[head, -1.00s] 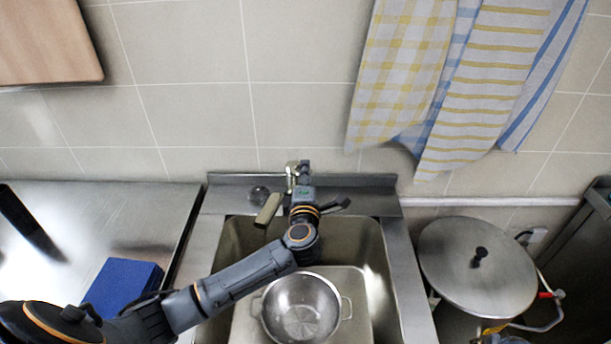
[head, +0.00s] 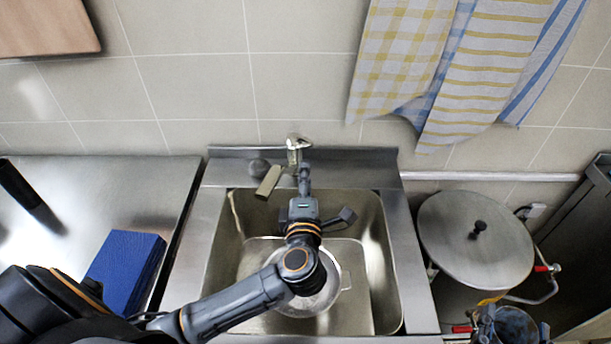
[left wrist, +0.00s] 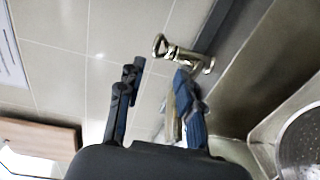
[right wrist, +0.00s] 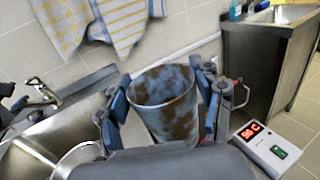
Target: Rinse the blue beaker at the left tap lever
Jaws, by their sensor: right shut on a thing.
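The blue beaker (right wrist: 165,105), with brown stains inside and out, is between the fingers of my right gripper (right wrist: 160,78), which is shut on it. The beaker's rim faces up in the right wrist view, and it shows at the lower right of the head view (head: 512,325). The tap (head: 297,145) stands behind the sink. A beige lever (head: 268,180) is at its left. My left gripper (head: 304,172) is just in front of the tap, right of the lever. In the left wrist view its fingers (left wrist: 160,82) are apart, with the tap (left wrist: 180,50) beyond; lever contact is unclear.
A metal colander (head: 328,290) sits in the sink (head: 375,250), partly hidden by my left arm. A lidded stockpot (head: 475,235) stands right of the sink. A blue block (head: 125,270) lies on the left counter. A box with a red display (right wrist: 265,145) shows in the right wrist view.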

